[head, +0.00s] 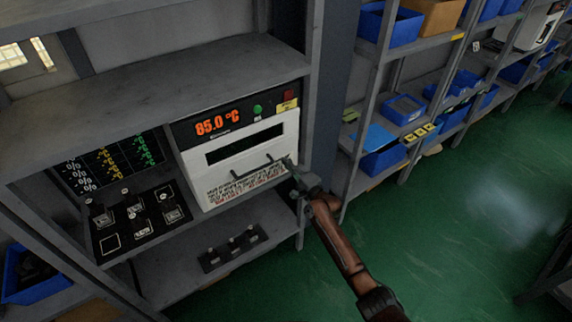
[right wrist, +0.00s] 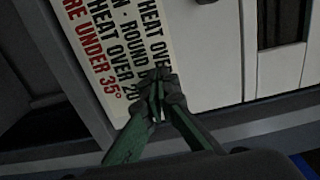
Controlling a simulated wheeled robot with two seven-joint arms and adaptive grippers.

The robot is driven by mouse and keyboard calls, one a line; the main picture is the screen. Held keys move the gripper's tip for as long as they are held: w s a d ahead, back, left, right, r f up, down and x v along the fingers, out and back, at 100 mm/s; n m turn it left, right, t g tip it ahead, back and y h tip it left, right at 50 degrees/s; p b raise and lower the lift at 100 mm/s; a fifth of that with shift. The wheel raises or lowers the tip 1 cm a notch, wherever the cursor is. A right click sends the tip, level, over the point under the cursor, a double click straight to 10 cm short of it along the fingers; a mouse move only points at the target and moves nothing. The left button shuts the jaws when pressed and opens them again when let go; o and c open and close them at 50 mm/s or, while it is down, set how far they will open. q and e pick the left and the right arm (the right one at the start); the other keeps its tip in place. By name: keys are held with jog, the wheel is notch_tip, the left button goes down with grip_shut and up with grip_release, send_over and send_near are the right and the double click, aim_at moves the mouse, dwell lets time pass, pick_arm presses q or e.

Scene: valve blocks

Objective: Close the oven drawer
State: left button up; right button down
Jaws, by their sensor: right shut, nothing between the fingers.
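The oven (head: 187,138) stands on a grey shelf, with a black top panel reading 85.0 °C in red. Its white drawer front (head: 240,135) has a dark slot window, a dark bar handle (head: 258,172) and a lettered label along its lower edge. I cannot tell whether the front sits flush with the oven body. My right gripper (head: 291,165) is at the front's lower right, beside the handle's right end. In the right wrist view the gripper (right wrist: 158,100) is shut and empty, its tips over the label (right wrist: 105,50); contact is unclear. My left gripper is out of view.
A shelf post (head: 307,150) stands just right of the oven. Valve blocks (head: 135,218) sit to its left, and another block (head: 233,248) lies on the shelf below. Blue bins (head: 383,160) fill the shelves at right.

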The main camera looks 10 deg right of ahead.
jog(key=shift+r, duration=0.15)
jog(key=p+v, duration=0.2)
jog(key=v, duration=1.2)
jog(key=shift+f, duration=0.2)
